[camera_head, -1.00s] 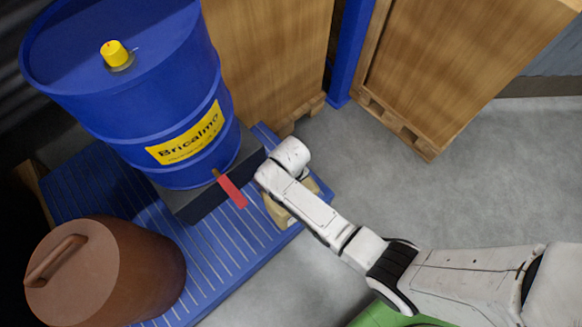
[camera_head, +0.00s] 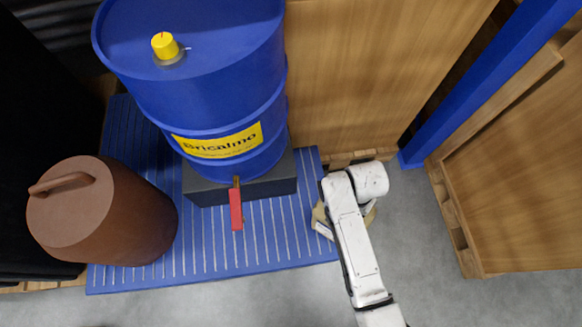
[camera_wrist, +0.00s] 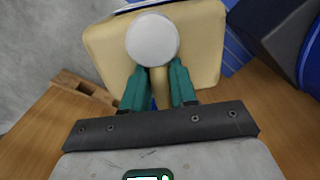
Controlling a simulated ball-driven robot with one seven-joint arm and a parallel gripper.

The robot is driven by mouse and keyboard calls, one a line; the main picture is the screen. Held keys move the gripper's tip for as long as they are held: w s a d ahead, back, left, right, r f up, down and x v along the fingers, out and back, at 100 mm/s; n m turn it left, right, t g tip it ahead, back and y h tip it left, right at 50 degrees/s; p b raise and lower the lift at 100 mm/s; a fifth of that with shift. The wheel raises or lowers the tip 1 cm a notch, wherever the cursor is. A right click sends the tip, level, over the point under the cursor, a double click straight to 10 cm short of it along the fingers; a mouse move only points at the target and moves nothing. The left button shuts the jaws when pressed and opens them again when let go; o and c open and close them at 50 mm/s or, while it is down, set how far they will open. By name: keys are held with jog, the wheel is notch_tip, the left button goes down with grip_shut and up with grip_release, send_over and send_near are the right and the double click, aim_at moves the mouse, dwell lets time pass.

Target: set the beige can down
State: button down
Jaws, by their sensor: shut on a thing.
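The beige can (camera_wrist: 203,45) fills the top middle of the wrist view, with a round white cap (camera_wrist: 152,39) facing the camera. My gripper (camera_wrist: 159,70) has its two teal fingers closed on a narrow beige part of the can below the cap. In the head view the beige can (camera_head: 320,216) shows only in part, at the right end of the blue slatted platform (camera_head: 270,235). My arm hides the rest of it and the fingers. I cannot tell whether the can touches the platform.
A blue drum (camera_head: 220,100) with a yellow cap stands on a dark block (camera_head: 270,185) on the platform. A red-handled thing (camera_head: 236,210) sticks out in front of it. A brown container (camera_head: 130,215) stands at the left. Wooden crates (camera_head: 370,70) stand behind and right. Grey floor is clear in front.

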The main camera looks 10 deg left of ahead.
jog(key=shift+s+a+r+m+b, duration=0.45)
jog(key=shift+s+a+r+m, duration=0.8)
jog(key=shift+a+m, duration=1.35)
jog(key=shift+s+a+r+m+b, duration=0.4)
jog(key=shift+s+a+r+m, duration=0.5)
jog(key=shift+a+r+m, duration=1.5)
notch_tip(320, 180, down, 12)
jog(key=a+b, duration=0.1)
jog(key=b, duration=0.1)
jog(key=shift+a+n, duration=0.15)
jog(key=shift+n, duration=0.25)
jog(key=c, duration=0.9)
grip_release()
jog(key=shift+s, duration=0.1)
notch_tip(320, 180, up, 12)
jog(key=shift+p, duration=1.2)
